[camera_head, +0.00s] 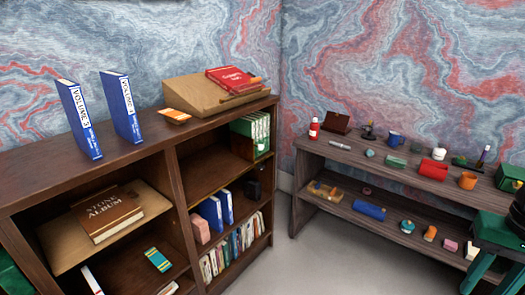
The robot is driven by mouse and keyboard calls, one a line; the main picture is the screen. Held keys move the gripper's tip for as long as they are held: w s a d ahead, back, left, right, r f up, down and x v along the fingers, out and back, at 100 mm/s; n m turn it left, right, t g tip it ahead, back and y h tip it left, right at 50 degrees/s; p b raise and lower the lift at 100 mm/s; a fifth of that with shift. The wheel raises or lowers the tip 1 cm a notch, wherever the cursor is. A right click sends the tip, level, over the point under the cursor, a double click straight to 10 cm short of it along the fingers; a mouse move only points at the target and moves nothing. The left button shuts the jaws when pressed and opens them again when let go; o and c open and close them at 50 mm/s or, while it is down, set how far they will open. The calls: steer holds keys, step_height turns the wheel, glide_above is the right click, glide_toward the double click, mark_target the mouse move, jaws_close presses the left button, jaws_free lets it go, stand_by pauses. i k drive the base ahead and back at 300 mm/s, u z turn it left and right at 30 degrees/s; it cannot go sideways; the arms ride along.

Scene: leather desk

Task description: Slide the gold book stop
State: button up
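A small gold-brown upright piece (242,147), which looks like the gold book stop, stands in the upper right compartment of the brown bookcase (172,190). It is at the left front of a row of green books (262,128) and seems to be against them; I cannot tell if it touches. Its base is too small to make out.
Blue volumes (78,120) and a sloped wooden stand with a red book (230,77) are on the bookcase top. A grey-brown bench (330,152) with several small items stands right. Grey floor lies between.

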mark_target(243, 147)
steer(key=i, duration=1)
